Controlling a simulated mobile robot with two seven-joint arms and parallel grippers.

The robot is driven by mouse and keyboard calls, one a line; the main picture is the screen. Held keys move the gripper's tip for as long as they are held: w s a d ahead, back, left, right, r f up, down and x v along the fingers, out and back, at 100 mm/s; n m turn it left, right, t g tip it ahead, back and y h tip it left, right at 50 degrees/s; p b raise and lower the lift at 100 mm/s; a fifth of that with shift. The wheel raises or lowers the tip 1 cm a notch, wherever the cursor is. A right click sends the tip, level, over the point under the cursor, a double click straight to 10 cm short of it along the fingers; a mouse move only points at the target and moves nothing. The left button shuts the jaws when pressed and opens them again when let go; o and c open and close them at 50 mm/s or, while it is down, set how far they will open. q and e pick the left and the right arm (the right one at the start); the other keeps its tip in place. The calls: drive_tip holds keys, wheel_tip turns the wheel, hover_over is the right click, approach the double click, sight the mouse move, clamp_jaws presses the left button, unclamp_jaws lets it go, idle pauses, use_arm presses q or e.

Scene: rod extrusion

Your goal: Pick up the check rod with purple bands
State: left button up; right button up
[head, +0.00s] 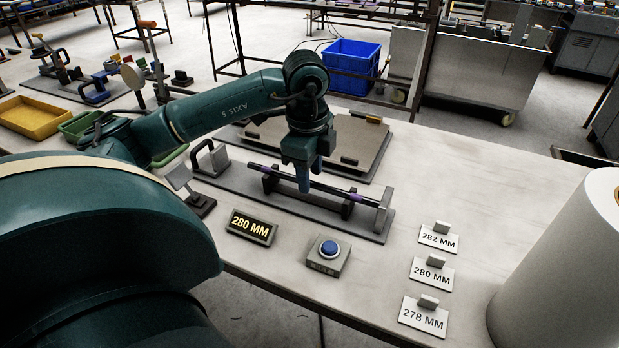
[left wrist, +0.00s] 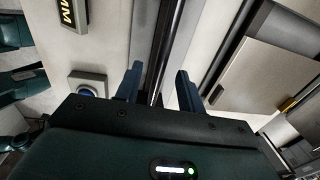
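The check rod (head: 331,189) is dark and thin, with purple bands near its ends. It lies across two dark supports on a grey fixture plate (head: 232,184), with an upright end block (head: 384,209) at its right end. My left gripper (head: 304,184) points down at the middle of the rod in the head view. In the left wrist view its two blue fingers (left wrist: 158,88) are apart, with the rod (left wrist: 166,50) running between them. Neither finger visibly presses on it. My right gripper is not in view.
A display reading 280 MM (head: 251,227) and a blue button box (head: 328,256) stand in front of the fixture. Cards marked 282 MM (head: 438,239), 280 MM (head: 431,274) and 278 MM (head: 423,315) stand to the right. A flat board (head: 345,135) lies behind the rod.

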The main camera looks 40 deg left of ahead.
use_arm(q)
drive_tip(key=shift+f, duration=0.45)
clamp_jaws()
